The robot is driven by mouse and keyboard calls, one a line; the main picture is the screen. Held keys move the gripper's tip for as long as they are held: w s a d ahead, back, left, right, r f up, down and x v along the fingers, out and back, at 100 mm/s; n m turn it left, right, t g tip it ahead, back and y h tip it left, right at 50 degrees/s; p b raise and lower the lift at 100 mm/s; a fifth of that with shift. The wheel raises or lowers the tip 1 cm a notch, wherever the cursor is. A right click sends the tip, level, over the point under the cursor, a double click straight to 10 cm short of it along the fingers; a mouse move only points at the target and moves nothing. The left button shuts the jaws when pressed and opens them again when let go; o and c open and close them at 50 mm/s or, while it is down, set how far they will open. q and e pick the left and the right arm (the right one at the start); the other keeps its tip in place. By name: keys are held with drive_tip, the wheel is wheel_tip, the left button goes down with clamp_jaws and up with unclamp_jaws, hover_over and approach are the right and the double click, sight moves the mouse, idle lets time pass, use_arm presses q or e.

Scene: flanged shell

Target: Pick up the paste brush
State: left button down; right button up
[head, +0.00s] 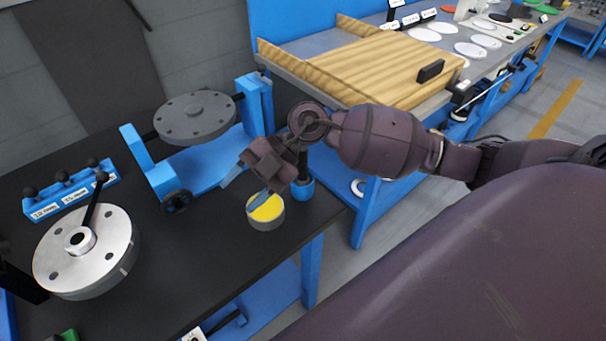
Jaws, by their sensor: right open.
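A round tin of yellow paste (265,212) stands near the right edge of the black bench. A small blue holder (302,190) with a dark upright handle (304,166) stands just behind and to the right of the tin. The handle may be the paste brush, but I cannot tell for sure. My right gripper (250,187) is open above and behind the tin, its fingers pointing down and left. One fingertip overlaps the tin in the picture; I cannot tell whether they touch. The gripper partly hides the holder area. My left gripper is not in view.
A blue stand with a grey flanged disc (195,115) is behind the tin. A silver flanged part (84,250) with a black lever sits at left, near a blue rack (70,190). The bench (190,270) is clear in front.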

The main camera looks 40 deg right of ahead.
drive_tip(key=w+d+h, duration=0.3)
drive_tip(key=d+h, duration=0.3)
drive_tip(key=d, duration=0.1)
drive_tip(key=m+h, duration=0.3)
drive_tip(key=h, duration=0.3)
approach(302, 159)
drive_tip(key=shift+w+d+f, duration=0.2)
drive_tip(key=shift+d+f, duration=0.2)
drive_tip(key=shift+d, duration=0.1)
wheel_tip(302, 159, down, 5)
drive_tip(key=shift+w+a+f, duration=0.1)
drive_tip(key=shift+w+f, duration=0.05)
drive_tip(key=shift+f, duration=1.25)
drive_tip(key=shift+w+a+f, duration=0.1)
drive_tip(key=shift+w+f, duration=0.05)
drive_tip(key=shift+f, duration=1.3)
drive_tip(key=shift+c, duration=0.3)
drive_tip(key=c, duration=0.9)
